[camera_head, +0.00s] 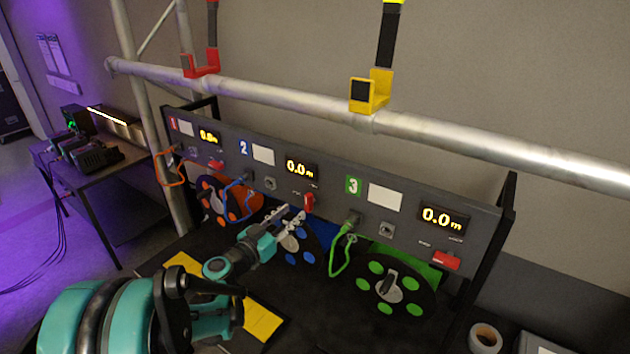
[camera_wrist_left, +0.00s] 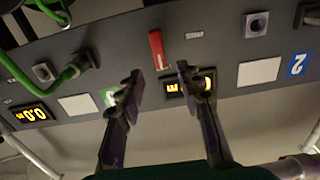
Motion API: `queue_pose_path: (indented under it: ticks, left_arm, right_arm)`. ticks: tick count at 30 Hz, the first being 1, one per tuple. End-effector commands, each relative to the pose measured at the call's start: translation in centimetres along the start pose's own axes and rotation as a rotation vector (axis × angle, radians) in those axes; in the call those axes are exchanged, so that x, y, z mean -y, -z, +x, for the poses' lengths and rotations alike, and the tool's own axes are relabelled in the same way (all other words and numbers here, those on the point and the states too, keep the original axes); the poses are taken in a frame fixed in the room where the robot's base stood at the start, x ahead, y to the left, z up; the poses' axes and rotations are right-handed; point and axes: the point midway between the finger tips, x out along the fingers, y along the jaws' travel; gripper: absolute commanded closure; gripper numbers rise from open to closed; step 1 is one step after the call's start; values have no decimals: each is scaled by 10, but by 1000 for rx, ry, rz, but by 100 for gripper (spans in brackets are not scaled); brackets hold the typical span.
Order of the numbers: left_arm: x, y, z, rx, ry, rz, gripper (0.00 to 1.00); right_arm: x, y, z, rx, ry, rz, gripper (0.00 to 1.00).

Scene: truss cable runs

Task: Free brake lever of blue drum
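The blue drum (camera_head: 299,245), with blue dots on its face, sits below section 2 of the dark panel, partly hidden by my left gripper (camera_head: 291,217). Its red brake lever (camera_head: 309,201) stands upright on the panel under the middle 0.0 m display. In the left wrist view, which is upside down, the red lever (camera_wrist_left: 157,50) lies just beyond the gap between the fingertips of my left gripper (camera_wrist_left: 160,76). The fingers are apart with nothing between them. I cannot tell how close the tips are to the lever. My right gripper is not in view.
A green drum (camera_head: 390,288) and its sideways red lever (camera_head: 446,261) stand to the right. An orange-dotted drum (camera_head: 228,201) stands left. Blue (camera_head: 234,187) and green (camera_head: 343,246) cables hang from the panel. A metal truss tube (camera_head: 270,98) runs above. A tape roll (camera_head: 485,338) lies at lower right.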

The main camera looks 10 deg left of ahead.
Motion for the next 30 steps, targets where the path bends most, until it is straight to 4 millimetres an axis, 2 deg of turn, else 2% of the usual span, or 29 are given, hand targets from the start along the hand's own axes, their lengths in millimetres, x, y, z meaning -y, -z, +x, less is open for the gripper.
queue_pose_path:
  ticks: [15, 26, 30]
  left_arm:
    - [0, 0, 70, -3, -1, 2, 64]
    - [0, 0, 77, -2, 1, 2, 64]
    - [0, 0, 77, -2, 1, 2, 98]
  right_arm:
    - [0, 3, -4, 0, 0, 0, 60]
    - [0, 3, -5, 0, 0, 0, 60]
    - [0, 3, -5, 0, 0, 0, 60]
